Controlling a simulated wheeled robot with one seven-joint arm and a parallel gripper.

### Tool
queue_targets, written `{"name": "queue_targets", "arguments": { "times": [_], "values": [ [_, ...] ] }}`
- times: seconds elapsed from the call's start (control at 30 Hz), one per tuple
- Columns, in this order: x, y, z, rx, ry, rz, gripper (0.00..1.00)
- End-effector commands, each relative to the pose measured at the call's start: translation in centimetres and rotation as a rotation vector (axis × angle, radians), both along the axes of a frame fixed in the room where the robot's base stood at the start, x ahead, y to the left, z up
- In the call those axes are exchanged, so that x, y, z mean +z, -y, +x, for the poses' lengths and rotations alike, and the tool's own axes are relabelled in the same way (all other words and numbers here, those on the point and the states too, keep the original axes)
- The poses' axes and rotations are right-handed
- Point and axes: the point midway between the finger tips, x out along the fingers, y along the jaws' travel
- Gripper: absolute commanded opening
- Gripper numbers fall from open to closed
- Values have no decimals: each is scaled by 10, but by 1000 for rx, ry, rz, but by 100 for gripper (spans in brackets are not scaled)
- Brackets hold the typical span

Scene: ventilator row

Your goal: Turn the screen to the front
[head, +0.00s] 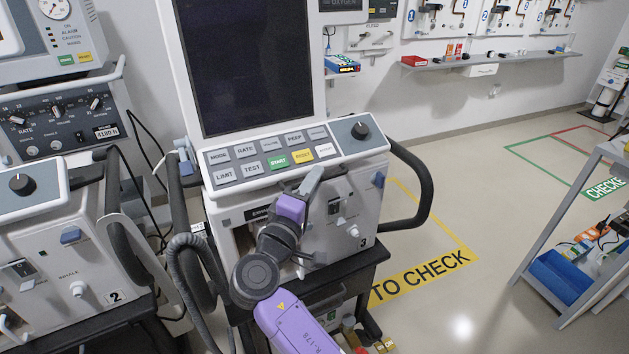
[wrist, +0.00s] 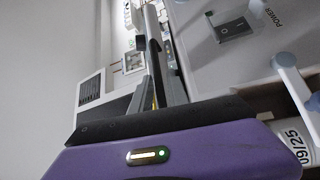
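The screen (head: 245,62) is a tall dark panel in a pale frame, standing above the control panel of the ventilator marked 3 (head: 345,205). Its dark face is turned toward the head camera and it looks blank. My gripper (head: 314,178) is in front of this ventilator, just below the button panel and apart from the screen. In the wrist view its grey fingers (wrist: 152,45) lie close together with nothing seen between them. The front casing with a POWER switch (wrist: 236,28) is close on the right there. The screen cannot be made out in the wrist view.
The ventilator marked 2 (head: 75,235) stands close on the left, with hoses between. A black handle (head: 425,190) sticks out on the right of ventilator 3. Beyond it is open floor with a yellow TO CHECK marking (head: 425,275). A grey rack (head: 560,230) stands at far right.

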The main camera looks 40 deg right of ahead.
Motion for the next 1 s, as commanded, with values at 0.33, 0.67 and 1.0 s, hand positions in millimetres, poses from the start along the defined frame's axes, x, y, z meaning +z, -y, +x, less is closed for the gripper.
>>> {"name": "queue_targets", "arguments": {
  "times": [0.33, 0.67, 1.0],
  "values": [
    [-1, -2, -1, 1, -1, -1, 32],
    [-9, -42, -22, 4, -3, 0, 32],
    [-13, -68, -37, 2, -4, 1, 32]
  ]
}}
